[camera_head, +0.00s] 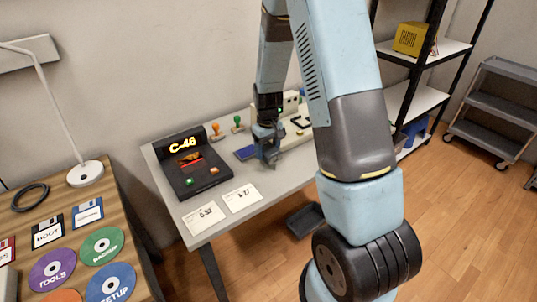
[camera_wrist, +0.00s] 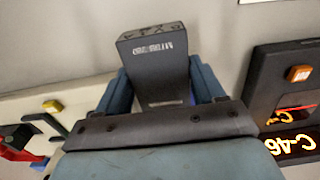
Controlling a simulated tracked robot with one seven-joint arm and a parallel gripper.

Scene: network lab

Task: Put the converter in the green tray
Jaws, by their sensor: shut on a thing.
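A dark grey box with white lettering (camera_wrist: 155,60), which looks like the converter, is between the two blue fingers of my gripper (camera_wrist: 160,88) in the wrist view. My gripper is shut on it. In the head view my gripper (camera_head: 268,157) points down over the grey table (camera_head: 265,195), right of a flat blue pad (camera_head: 246,153). The box cannot be made out clearly in the head view. I cannot make out a green tray in either view.
A black console with a lit C-46 sign (camera_head: 188,165) stands left on the table, with two white cards (camera_head: 225,205) before it. Stamps (camera_head: 226,127) stand behind. White equipment (camera_head: 292,104) is partly hidden by my arm. A dark bin (camera_head: 305,220) is on the floor.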

